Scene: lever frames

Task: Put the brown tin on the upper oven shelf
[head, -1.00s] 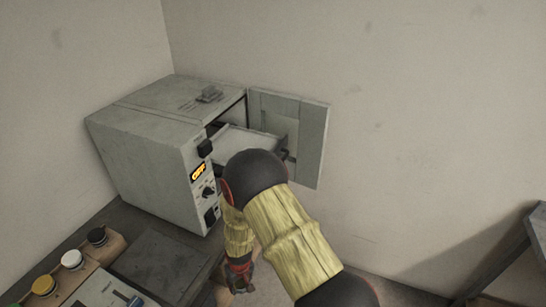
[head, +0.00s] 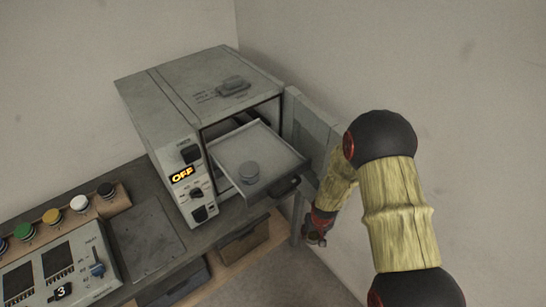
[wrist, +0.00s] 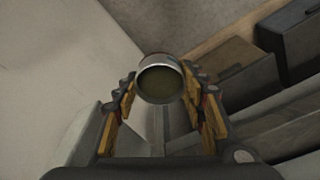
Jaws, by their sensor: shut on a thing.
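The tin (wrist: 160,84), round with a metal rim and a dull brown face, is between the fingers of my gripper (wrist: 162,92) in the wrist view. In the head view my gripper (head: 316,232) hangs low to the right of the oven, near the open door; the tin is hard to make out there. The grey oven (head: 165,125) has its door (head: 312,125) open on the right. A pale shelf (head: 262,147) is pulled out of it. A grey round tin (head: 249,172) stands on this shelf near its front. The oven's inside below the shelf is mostly hidden.
The oven display reads OFF. A dark handle (head: 286,187) juts from the shelf front. Coloured round knobs or jars (head: 79,203) and a control panel (head: 60,265) stand on the bench at left. Drawers or bins (head: 243,240) sit below. A wall rises behind the door.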

